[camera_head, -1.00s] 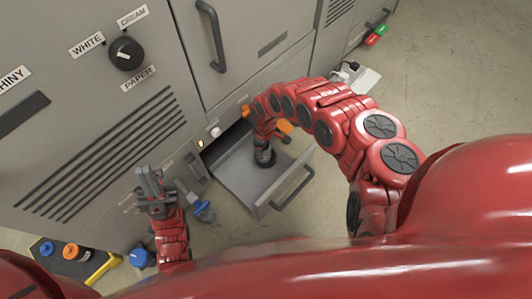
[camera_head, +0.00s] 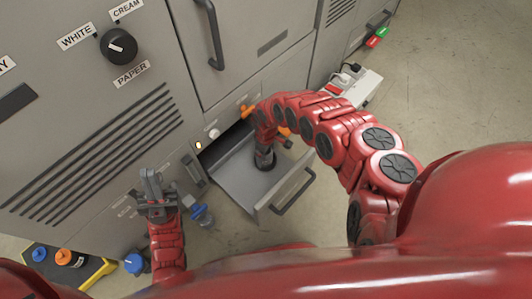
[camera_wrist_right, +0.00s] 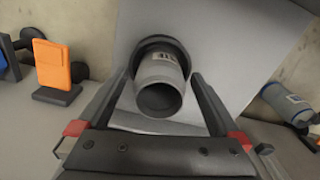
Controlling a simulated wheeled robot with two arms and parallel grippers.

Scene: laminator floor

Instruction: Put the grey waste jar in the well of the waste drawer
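The waste drawer (camera_head: 235,173) is pulled out of the grey machine. My right gripper (camera_head: 264,164) points down into it. In the right wrist view the grey waste jar (camera_wrist_right: 161,72) stands with its open mouth towards the camera. Its far end sits inside a dark ring (camera_wrist_right: 138,48), which looks like the well. My right gripper (camera_wrist_right: 160,103) is open, with one finger on each side of the jar and gaps showing. The jar's base is hidden. My left gripper (camera_head: 151,184) is up before the machine front, apart from the drawer, with nothing seen in it; its finger gap is unclear.
A blue-capped bottle (camera_head: 203,215) is left of the drawer, close to my left gripper. A yellow-edged tray (camera_head: 97,274) with blue and orange caps lies at lower left. A white power strip (camera_head: 358,88) lies behind my right arm. The floor at right is clear.

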